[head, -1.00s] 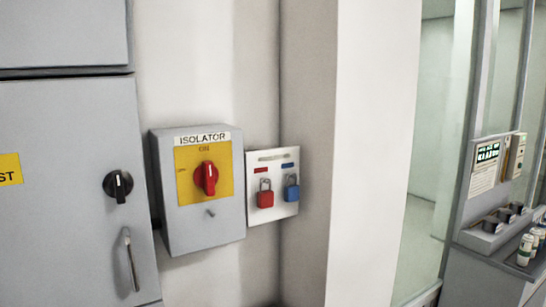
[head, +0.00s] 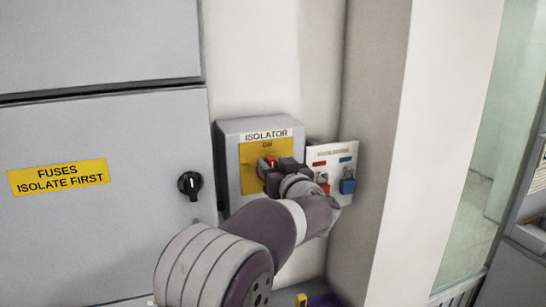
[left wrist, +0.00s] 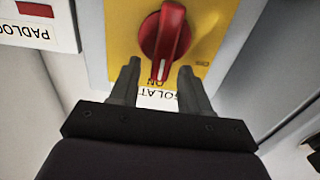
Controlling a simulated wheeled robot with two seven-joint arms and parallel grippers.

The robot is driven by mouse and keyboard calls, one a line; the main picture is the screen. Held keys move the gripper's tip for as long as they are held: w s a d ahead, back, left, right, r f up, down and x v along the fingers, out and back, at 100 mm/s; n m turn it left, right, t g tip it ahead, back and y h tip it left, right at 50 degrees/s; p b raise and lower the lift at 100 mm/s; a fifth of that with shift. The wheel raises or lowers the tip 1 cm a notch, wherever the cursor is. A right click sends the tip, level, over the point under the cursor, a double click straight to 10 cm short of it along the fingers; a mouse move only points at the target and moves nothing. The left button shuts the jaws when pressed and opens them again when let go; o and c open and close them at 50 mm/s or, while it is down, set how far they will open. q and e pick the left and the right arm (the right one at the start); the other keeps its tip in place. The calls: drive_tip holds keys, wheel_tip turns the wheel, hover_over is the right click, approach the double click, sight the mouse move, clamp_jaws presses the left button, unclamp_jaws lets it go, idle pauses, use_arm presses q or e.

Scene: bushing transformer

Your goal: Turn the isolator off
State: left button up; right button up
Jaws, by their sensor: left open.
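The isolator (head: 230,165) is a grey box on the wall with a yellow plate and a red rotary knob (head: 265,163). My left gripper (head: 272,172) is in front of the plate and hides much of the knob. In the left wrist view the box appears upside down, and the red knob (left wrist: 165,32) points towards the ON mark (left wrist: 158,82). There the left gripper (left wrist: 160,68) is open, with a finger on each side of the knob's lower end. I cannot tell whether they touch it. My right gripper is not in view.
A white padlock board (head: 342,160) with red and blue padlocks hangs just right of the isolator. A grey cabinet (head: 100,230) with a black knob (head: 190,185) stands to the left. A wall corner (head: 375,150) juts out on the right.

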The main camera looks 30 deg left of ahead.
use_arm(q)
drive_tip(key=shift+w+a, duration=0.3)
drive_tip(key=shift+a, duration=0.1)
drive_tip(key=shift+d, duration=0.1)
clamp_jaws()
